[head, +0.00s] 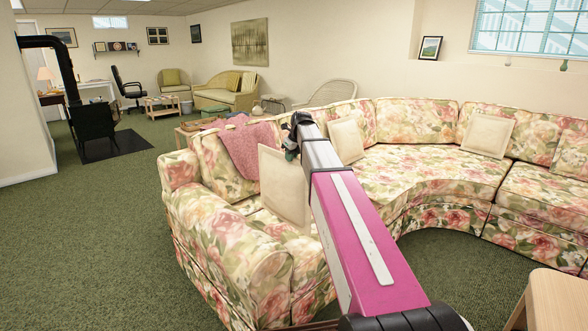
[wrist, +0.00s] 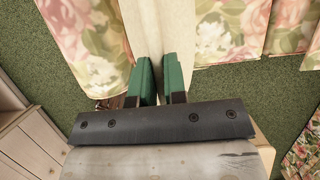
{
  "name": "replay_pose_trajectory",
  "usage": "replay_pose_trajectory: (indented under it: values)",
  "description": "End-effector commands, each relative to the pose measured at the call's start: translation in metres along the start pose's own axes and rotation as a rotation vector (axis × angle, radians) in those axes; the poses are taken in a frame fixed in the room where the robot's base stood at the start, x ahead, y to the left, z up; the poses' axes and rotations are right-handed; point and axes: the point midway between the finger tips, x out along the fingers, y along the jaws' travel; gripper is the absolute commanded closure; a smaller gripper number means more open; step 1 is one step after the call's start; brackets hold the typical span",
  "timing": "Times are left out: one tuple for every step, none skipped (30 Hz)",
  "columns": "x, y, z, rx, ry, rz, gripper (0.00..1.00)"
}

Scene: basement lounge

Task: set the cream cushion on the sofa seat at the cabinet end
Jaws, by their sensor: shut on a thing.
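The cream cushion (head: 284,187) is upright over the near left section of the floral sofa (head: 225,216). My gripper (head: 291,152) is shut on its upper edge; my arm hides part of the gripper and the cushion's right side. In the wrist view the cushion (wrist: 158,28) shows edge-on between the green fingers (wrist: 160,82), with floral upholstery (wrist: 95,45) on both sides. I cannot tell whether its lower edge touches the seat. A pale wooden cabinet (wrist: 28,145) shows at the lower left of the wrist view; I cannot make it out in the head view.
A pink throw (head: 250,148) hangs over the sofa back beside the held cushion. Two other cream cushions, one nearer (head: 346,141) and one farther right (head: 486,135), lean on the backrest. A wooden table (head: 555,299) stands at lower right. Green carpet (head: 85,235) is clear at left.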

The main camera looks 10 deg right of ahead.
Motion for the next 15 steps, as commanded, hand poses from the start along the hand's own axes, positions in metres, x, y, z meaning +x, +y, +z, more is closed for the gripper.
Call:
replay_pose_trajectory:
  values:
    - [0.004, -0.008, 0.0, 0.002, 0.0, 0.0, 1.0]
    - [0.006, -0.011, -0.001, 0.002, 0.0, 0.0, 1.0]
    - [0.008, -0.014, -0.001, 0.001, 0.0, 0.0, 1.0]
    - [0.009, -0.016, -0.002, 0.001, 0.0, 0.0, 1.0]
    - [0.01, -0.017, -0.002, 0.0, 0.0, 0.0, 1.0]
    - [0.011, -0.018, -0.003, 0.0, 0.0, 0.0, 1.0]
    - [0.012, -0.018, -0.003, 0.0, 0.0, 0.001, 1.0]
    - [0.013, -0.018, -0.004, 0.0, 0.001, 0.001, 1.0]
    - [0.016, -0.018, -0.005, 0.0, 0.001, 0.001, 1.0]
    - [0.018, -0.017, -0.006, 0.0, 0.001, 0.001, 1.0]
    - [0.021, -0.017, -0.007, 0.0, 0.001, 0.001, 1.0]
    - [0.026, -0.017, -0.009, 0.0, 0.0, 0.0, 1.0]
    - [0.03, -0.017, -0.011, 0.0, 0.0, 0.0, 1.0]
    - [0.035, -0.017, -0.012, 0.0, 0.001, 0.001, 1.0]
    - [0.04, -0.017, -0.015, 0.0, 0.002, 0.001, 1.0]
